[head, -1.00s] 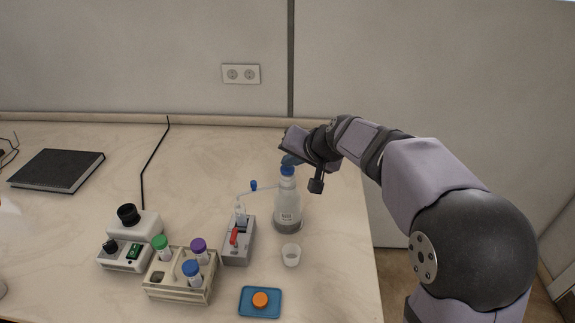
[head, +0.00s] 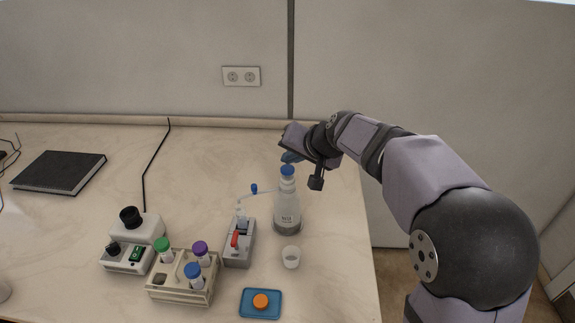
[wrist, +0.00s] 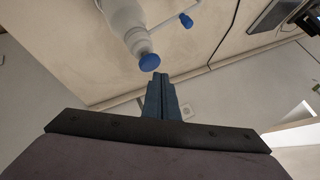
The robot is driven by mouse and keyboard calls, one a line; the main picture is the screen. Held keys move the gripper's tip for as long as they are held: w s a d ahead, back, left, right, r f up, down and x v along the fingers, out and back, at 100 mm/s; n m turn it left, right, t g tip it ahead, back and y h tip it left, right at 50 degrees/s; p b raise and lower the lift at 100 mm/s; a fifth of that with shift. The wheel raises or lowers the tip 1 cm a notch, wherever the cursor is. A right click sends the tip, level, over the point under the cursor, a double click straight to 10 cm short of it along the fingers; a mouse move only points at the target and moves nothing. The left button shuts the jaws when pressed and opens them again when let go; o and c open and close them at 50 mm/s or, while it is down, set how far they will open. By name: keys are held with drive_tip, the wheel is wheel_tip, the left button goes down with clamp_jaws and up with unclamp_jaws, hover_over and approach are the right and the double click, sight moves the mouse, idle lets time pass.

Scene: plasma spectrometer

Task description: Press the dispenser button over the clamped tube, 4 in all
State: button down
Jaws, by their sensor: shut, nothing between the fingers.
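The dispenser bottle (head: 287,212) stands upright, clear with a blue button (head: 287,170) on top. A thin spout runs left from its neck to above the clamped tube (head: 242,219). That tube stands in a grey clamp holder (head: 238,255) with a red lever. My gripper (head: 291,157) is shut and empty, its blue fingertips just above the button. In the wrist view the shut fingers (wrist: 160,78) point at the blue button (wrist: 149,62), with a small gap. The liquid level inside the tube is too small to tell.
A small white cup (head: 291,257) stands in front of the bottle. A blue tray (head: 248,312) holds an orange cap. A rack (head: 180,293) with capped tubes and a black-knobbed device (head: 135,229) are at left. The bench right of the bottle is clear.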

sight(290, 171)
drive_tip(key=shift+r, duration=0.15)
drive_tip(key=shift+r+p, duration=2.05)
drive_tip(key=shift+r, duration=0.4)
idle(1.1)
wheel_tip(290, 171, up, 4)
drive_tip(key=p, duration=0.2)
drive_tip(key=shift+f+p, duration=0.15)
drive_tip(key=shift+p, duration=0.2)
drive_tip(key=shift+f, duration=0.1)
wheel_tip(290, 171, down, 9)
drive_tip(key=b, duration=0.7)
drive_tip(key=shift+r, duration=0.2)
drive_tip(key=shift+f+b, duration=0.1)
drive_tip(key=shift+b, duration=0.2)
idle(1.5)
drive_tip(key=shift+f+b, duration=0.35)
drive_tip(key=shift+b, duration=0.05)
